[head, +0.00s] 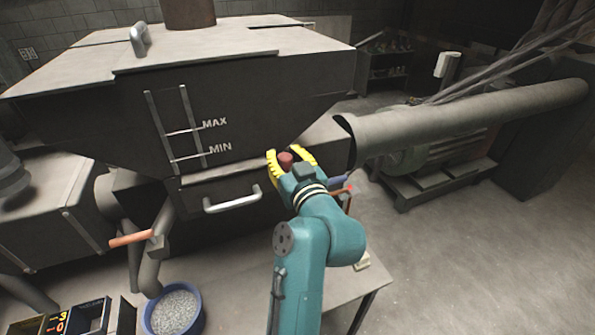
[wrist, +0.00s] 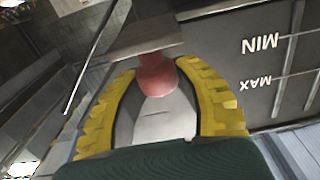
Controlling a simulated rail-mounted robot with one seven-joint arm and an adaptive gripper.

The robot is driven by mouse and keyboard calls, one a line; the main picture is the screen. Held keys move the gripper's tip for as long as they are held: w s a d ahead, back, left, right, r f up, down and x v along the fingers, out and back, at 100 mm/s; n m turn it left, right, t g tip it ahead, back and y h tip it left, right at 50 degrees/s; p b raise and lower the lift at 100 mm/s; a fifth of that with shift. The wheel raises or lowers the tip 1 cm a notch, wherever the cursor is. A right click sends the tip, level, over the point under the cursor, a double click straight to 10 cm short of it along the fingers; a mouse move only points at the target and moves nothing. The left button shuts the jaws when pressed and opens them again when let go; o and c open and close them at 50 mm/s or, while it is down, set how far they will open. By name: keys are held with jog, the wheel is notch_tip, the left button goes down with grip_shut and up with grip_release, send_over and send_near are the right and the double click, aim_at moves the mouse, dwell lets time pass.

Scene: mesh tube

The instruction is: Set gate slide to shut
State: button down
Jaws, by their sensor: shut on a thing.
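A red knob (head: 286,159) sits between the yellow fingers of my gripper (head: 289,166), in front of the dark hopper's lower right side. In the wrist view the knob (wrist: 156,73) is at the edge of a flat grey plate (wrist: 135,38), which looks like the gate slide. The fingers (wrist: 158,82) are closed in on both sides of the knob. How far the plate is pushed in or pulled out cannot be told, as my gripper and arm hide part of this area in the head view.
The hopper (head: 255,100) has MIN and MAX marks and a pale handle (head: 233,200) below. An orange-handled lever (head: 133,239) is at left, above a blue bowl (head: 150,318) of pellets. A large grey tube (head: 470,115) extends right. Open floor (head: 480,265) lies at right.

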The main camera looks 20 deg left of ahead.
jog(key=shift+w, duration=0.15)
jog(key=c, duration=0.7)
grip_release()
jog(key=shift+a, duration=0.1)
jog(key=v, duration=1.2)
